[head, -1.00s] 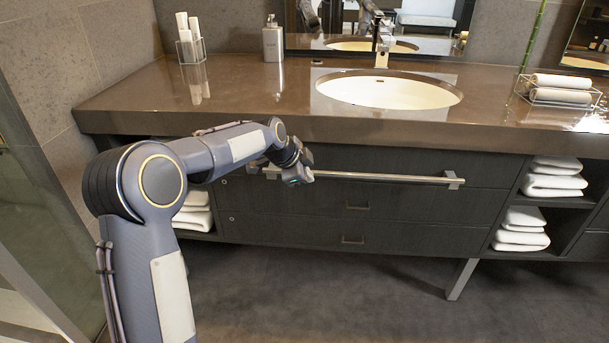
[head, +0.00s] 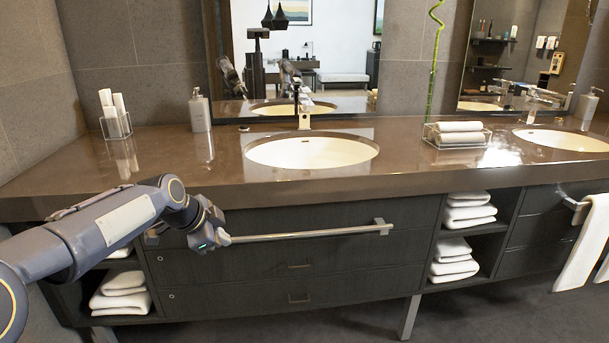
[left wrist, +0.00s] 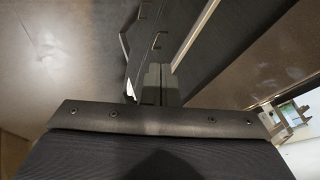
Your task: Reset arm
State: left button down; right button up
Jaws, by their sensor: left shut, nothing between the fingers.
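My left arm comes in from the left in the head view. Its gripper (head: 218,238) is in front of the dark drawer front, below the counter edge, by the left end of the long metal towel bar (head: 310,232). In the left wrist view the two fingers of this gripper (left wrist: 158,82) lie side by side, shut and empty. The drawer fronts (left wrist: 215,45) and the bar (left wrist: 195,35) pass close beside them there. I cannot tell whether the gripper touches the bar. My right gripper is not in view.
The brown counter (head: 215,160) carries a sink (head: 312,152), a soap dispenser (head: 200,110), a glass holder with rolls (head: 116,122) and a wire tray of towels (head: 458,134). Folded towels (head: 468,212) fill the open shelves. A white towel (head: 583,240) hangs at the right. Dark floor lies below.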

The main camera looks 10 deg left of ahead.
pick_arm(q)
jog(key=s+d+n, duration=0.2)
jog(key=s+n, duration=0.5)
jog(key=s, duration=1.1)
jog(key=s+d+f+n+g+h, duration=0.15)
jog(key=s+f+n, duration=0.25)
jog(key=s, duration=0.4)
jog(key=s+d+f+n+t+y, duration=0.1)
jog(key=s+d+f+n, duration=0.25)
jog(key=s, duration=0.45)
notch_tip(320, 180, up, 24)
jog(key=p, duration=2.3)
jog(key=shift+a, duration=0.25)
jog(key=shift+g+h, duration=0.25)
